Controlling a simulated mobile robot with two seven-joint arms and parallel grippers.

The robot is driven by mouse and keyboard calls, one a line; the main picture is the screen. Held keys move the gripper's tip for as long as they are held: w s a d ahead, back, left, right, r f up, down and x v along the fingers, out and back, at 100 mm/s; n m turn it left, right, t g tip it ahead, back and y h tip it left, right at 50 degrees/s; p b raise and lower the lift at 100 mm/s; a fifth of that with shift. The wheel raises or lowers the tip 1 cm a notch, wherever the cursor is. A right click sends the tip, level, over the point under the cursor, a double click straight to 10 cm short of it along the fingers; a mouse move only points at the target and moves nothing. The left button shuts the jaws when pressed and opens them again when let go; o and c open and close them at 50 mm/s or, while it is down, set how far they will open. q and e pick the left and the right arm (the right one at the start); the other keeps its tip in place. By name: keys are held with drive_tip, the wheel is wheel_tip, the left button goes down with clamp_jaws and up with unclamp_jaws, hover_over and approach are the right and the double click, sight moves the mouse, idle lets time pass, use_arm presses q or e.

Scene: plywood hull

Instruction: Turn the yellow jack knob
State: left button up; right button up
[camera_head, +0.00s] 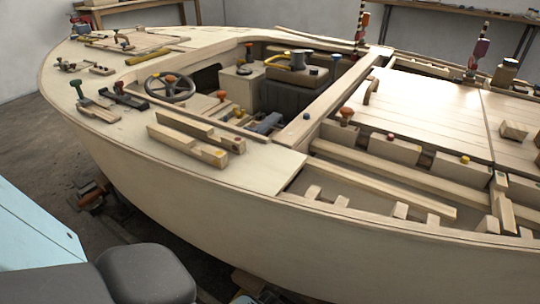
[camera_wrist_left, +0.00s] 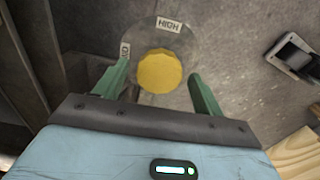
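The yellow jack knob (camera_wrist_left: 160,71) is a round, faceted knob in the upper middle of the left wrist view. It sits on a round grey dial plate (camera_wrist_left: 188,45) with white labels, one reading "HIGH" and another partly hidden at its left. My left gripper (camera_wrist_left: 157,76) has its two green fingers apart, one at each side of the knob. Gaps show between the fingers and the knob, so it is not gripped. I cannot tell how far the fingertips are from the plate. The knob is not clearly visible in the head view. My right gripper is in neither view.
A plywood boat hull (camera_head: 250,205) fills the head view, with tools and wood blocks on its deck. Workbenches stand behind. In the left wrist view, a dark metal-framed part (camera_wrist_left: 292,55) is at right and a wooden piece (camera_wrist_left: 297,152) at lower right.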

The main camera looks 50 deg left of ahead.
use_arm(q)
drive_tip(key=shift+r, duration=0.1)
wheel_tip(320, 180, up, 7)
drive_tip(key=p, duration=0.4)
drive_tip(key=shift+w+p, duration=0.1)
drive_tip(key=shift+p, duration=0.25)
drive_tip(key=shift+r, duration=0.35)
